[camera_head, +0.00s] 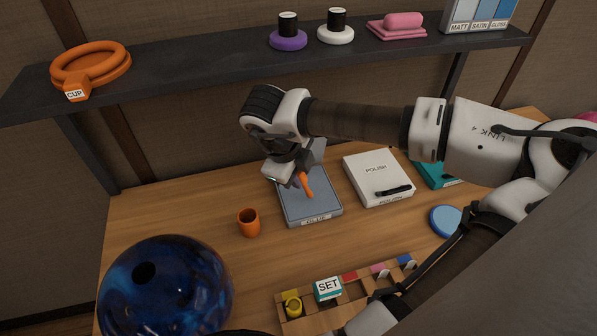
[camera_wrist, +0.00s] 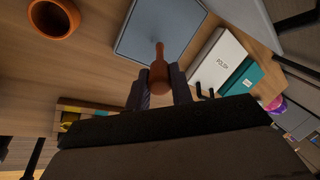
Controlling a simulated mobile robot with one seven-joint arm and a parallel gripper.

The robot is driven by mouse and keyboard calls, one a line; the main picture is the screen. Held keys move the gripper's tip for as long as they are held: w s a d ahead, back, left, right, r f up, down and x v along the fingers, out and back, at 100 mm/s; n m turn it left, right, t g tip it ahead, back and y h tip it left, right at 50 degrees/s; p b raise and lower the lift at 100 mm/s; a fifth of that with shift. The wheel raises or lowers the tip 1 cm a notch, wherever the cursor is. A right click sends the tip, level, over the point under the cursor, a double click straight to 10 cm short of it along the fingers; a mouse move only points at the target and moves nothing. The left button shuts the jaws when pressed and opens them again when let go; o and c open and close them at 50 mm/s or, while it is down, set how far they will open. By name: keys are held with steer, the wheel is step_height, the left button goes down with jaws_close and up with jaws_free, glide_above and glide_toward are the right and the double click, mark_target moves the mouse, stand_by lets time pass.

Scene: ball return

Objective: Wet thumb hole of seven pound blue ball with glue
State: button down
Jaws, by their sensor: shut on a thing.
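The dark blue marbled ball (camera_head: 165,290) sits at the lower left in the head view, with one dark round hole (camera_head: 145,272) visible on top; its weight mark is not readable. My gripper (camera_head: 300,178) is shut on an orange tool (camera_head: 308,188) with a slim tip and a thicker body. In the wrist view the orange tool (camera_wrist: 158,70) stands between the two dark fingers (camera_wrist: 160,88). The tool is over the blue-grey pad labelled GLUE (camera_head: 312,208), also in the wrist view (camera_wrist: 150,30). I cannot tell whether its tip touches the pad.
An orange cup (camera_head: 249,224) stands between the ball and glue pad. A white POLISH box (camera_head: 378,170) and teal box (camera_head: 432,175) lie to the right. A sectioned tray (camera_head: 350,310) holds a SET block (camera_head: 328,288). A dark shelf (camera_head: 200,72) crosses above.

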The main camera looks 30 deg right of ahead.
steer(key=shift+f+b, duration=0.4)
steer(key=shift+b, duration=0.05)
stand_by(0.4)
steer(key=shift+f+b, duration=0.1)
steer(key=shift+b, duration=0.45)
stand_by(1.9)
steer(key=shift+r+p, duration=1.5)
steer(key=shift+r, duration=2.05)
